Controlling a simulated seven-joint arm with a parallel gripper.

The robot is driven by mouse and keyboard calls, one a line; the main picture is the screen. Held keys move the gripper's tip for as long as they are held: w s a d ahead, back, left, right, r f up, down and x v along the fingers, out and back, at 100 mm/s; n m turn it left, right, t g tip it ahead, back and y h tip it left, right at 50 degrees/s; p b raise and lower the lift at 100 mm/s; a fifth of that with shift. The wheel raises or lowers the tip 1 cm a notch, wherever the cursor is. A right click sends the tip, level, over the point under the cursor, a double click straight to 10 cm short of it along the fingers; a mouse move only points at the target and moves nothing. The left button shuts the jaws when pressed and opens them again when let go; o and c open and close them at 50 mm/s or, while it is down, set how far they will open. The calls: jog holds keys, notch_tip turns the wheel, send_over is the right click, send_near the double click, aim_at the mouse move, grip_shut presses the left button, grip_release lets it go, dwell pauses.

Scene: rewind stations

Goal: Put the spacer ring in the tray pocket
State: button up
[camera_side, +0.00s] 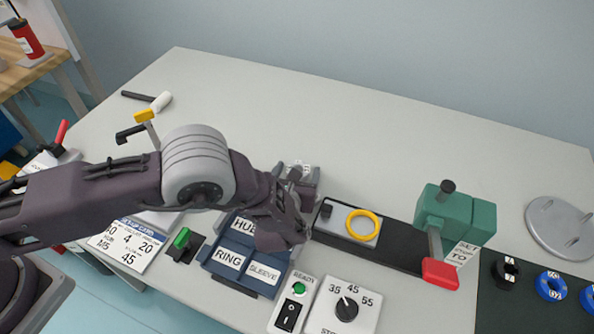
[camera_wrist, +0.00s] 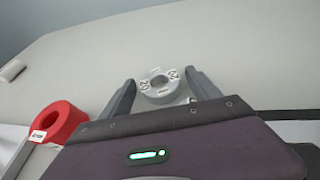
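A plain yellow ring (camera_side: 376,220) lies on a grey plate on the dark rail in the side view. The blue tray (camera_side: 215,265) has labels HUB, RING and SLEEVE; my arm partly covers it, and its pocket contents are unclear. My gripper (camera_wrist: 164,92) is open, with a finger on each side of the grey part and visible gaps. In the side view my wrist hides most of the fingers.
A red ring-shaped roll (camera_wrist: 60,122) lies left in the wrist view. A green clamp with a red handle (camera_side: 455,215) stands right of the yellow ring. A dial panel (camera_side: 362,312) and switch box (camera_side: 291,304) sit in front. The back table is largely clear.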

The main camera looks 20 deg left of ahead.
jog(key=shift+a+f, duration=0.1)
jog(key=shift+r, duration=0.2)
jog(key=v, duration=1.2)
jog(key=shift+r, duration=0.15)
